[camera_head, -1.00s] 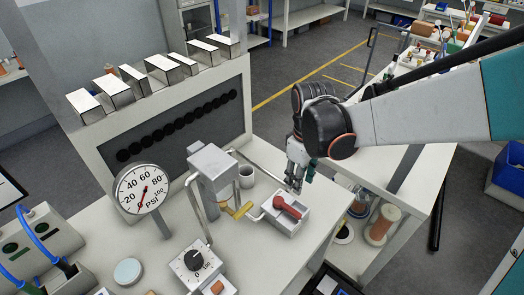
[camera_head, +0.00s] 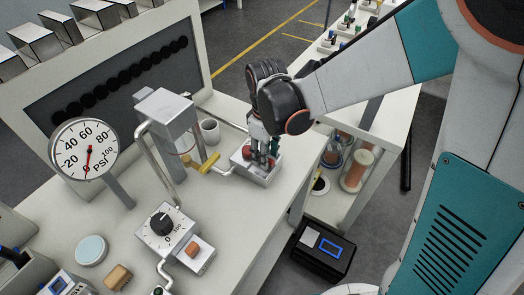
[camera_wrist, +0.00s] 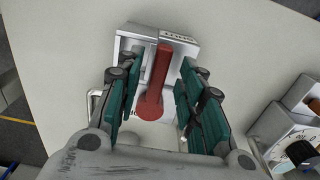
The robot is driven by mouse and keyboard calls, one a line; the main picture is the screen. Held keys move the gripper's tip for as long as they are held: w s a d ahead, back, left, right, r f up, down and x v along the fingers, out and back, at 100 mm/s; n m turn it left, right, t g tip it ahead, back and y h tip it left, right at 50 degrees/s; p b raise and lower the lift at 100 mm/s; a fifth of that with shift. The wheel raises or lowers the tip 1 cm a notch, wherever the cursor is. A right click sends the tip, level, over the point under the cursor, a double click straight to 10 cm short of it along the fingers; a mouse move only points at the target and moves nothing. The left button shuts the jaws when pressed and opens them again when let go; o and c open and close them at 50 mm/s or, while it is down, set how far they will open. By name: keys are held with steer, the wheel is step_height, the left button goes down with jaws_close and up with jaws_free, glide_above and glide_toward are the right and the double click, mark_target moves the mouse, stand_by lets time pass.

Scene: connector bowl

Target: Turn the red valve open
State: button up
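The red valve (camera_wrist: 155,85) is a red lever handle with a round hub, mounted on a light metal box (camera_wrist: 184,46) on the bench. In the wrist view its handle points away from my gripper, toward the top of the picture. My gripper (camera_wrist: 155,88) is open, with its green-padded fingers on either side of the handle and visible gaps on both sides. In the head view my gripper (camera_head: 264,160) points down at the valve box (camera_head: 256,174) and hides most of the red handle.
A pressure gauge (camera_head: 84,148) stands at the left, its needle near zero. A dial box (camera_head: 168,228) sits nearer. The bench's right edge is close.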

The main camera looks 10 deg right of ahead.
steer(key=shift+f, duration=0.45)
jaws_close()
